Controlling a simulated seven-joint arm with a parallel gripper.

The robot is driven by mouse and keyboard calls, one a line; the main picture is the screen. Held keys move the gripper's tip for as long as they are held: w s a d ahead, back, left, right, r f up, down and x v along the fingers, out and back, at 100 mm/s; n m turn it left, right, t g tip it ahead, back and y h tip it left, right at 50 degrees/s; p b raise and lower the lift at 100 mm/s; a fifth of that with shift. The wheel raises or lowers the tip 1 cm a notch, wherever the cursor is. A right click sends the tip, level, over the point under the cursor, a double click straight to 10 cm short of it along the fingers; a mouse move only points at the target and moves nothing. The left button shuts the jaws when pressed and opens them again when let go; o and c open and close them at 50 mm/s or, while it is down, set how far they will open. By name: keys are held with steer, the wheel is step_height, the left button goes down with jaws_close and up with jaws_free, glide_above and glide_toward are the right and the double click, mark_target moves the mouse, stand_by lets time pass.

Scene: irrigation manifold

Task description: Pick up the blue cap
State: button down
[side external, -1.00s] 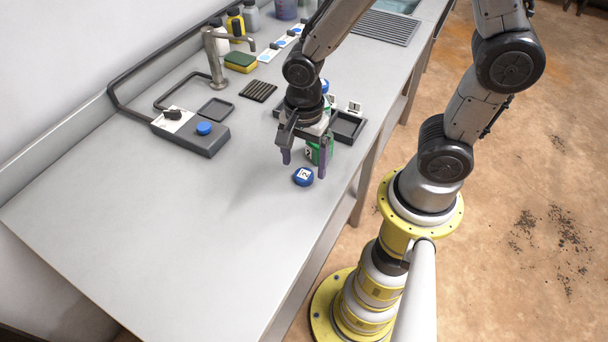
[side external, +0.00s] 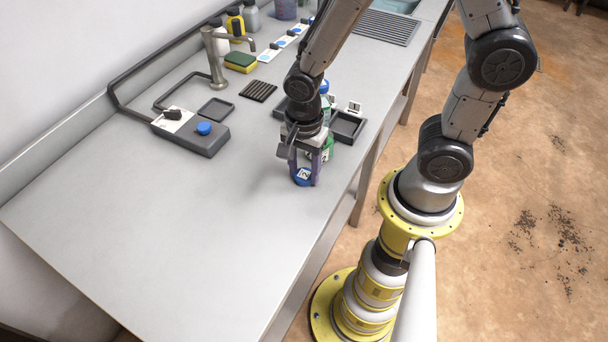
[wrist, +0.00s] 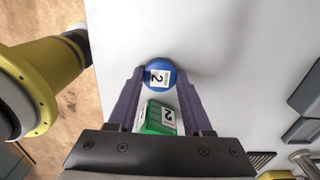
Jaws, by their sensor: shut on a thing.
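The blue cap (side external: 303,177) lies on the grey bench near its right edge. Its top carries a white label with a 2, clear in the wrist view (wrist: 160,76). My gripper (side external: 305,180) points down with a purple finger on each side of the cap. In the wrist view my fingertips (wrist: 160,72) are closed against the cap's opposite sides. The cap appears to be still on the bench.
A green object (wrist: 154,117) with a 2 label shows close by, between the fingers in the wrist view. A dark tray (side external: 350,127) stands behind the gripper. A dark box with a blue button (side external: 204,128) is at left. The bench's front left is clear.

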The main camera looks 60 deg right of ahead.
steer(key=shift+r, duration=0.1)
steer(key=shift+r, duration=0.45)
step_height(320, 180, up, 2)
steer(key=shift+r, duration=0.2)
steer(key=s+d+r, duration=0.3)
steer(key=s+r, duration=0.7)
steer(key=s, duration=0.3)
step_height(320, 180, up, 4)
steer(key=f+m, duration=0.1)
steer(key=m, duration=0.3)
glide_above(304, 174)
steer(key=d, duration=0.7)
steer(key=shift+d+f+m, duration=0.1)
steer(key=shift+d+m, duration=0.05)
steer(key=shift+m, duration=0.15)
steer(key=shift+f, duration=3.05)
